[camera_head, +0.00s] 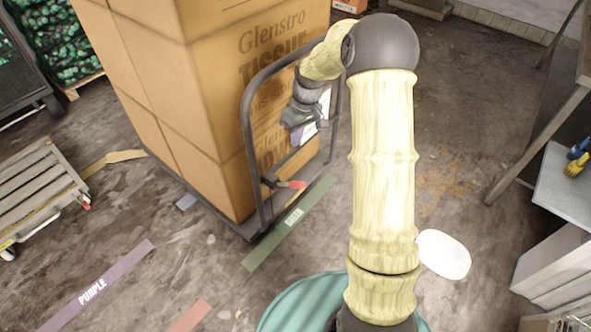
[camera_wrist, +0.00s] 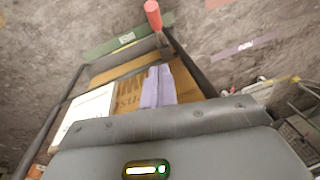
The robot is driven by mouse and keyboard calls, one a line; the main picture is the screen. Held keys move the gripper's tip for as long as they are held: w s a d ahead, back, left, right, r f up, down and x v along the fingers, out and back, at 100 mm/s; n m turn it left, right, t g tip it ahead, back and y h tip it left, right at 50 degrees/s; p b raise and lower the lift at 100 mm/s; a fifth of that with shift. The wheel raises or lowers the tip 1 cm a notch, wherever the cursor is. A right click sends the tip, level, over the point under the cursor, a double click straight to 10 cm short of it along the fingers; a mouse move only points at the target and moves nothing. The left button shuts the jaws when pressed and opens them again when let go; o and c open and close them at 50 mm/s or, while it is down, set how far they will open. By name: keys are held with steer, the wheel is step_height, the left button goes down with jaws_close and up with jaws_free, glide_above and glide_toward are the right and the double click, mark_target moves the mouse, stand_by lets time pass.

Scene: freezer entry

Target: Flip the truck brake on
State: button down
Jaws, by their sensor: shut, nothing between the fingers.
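The truck (camera_head: 247,150) is a dark tubular-handled cart loaded with tall cardboard boxes. Its brake lever (camera_head: 292,184) has a red grip and sticks out low on the handle frame, pointing right in the head view. In the wrist view the red grip (camera_wrist: 153,12) shows at the top edge, beyond my fingertips. My gripper (camera_head: 309,131) hangs beside the handle frame, above the lever and apart from it. In the wrist view its pale lilac fingers (camera_wrist: 158,80) are together and empty. My arm partly hides the handle's right side.
A white sheet (camera_wrist: 85,115) is on the truck's handle frame. A green floor strip (camera_head: 290,222) runs beside the truck. A slatted cart (camera_head: 38,188) stands at left, and a metal table (camera_head: 570,185) at right. The floor between truck and table is mostly clear.

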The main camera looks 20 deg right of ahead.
glide_above(290, 185)
steer(key=d, duration=0.2)
steer(key=f, duration=0.8)
steer(key=w+f+b, duration=0.1)
steer(key=f, duration=0.3)
steer(key=shift+a+f, duration=0.1)
steer(key=shift+s+f, duration=0.3)
steer(key=shift+f, duration=0.1)
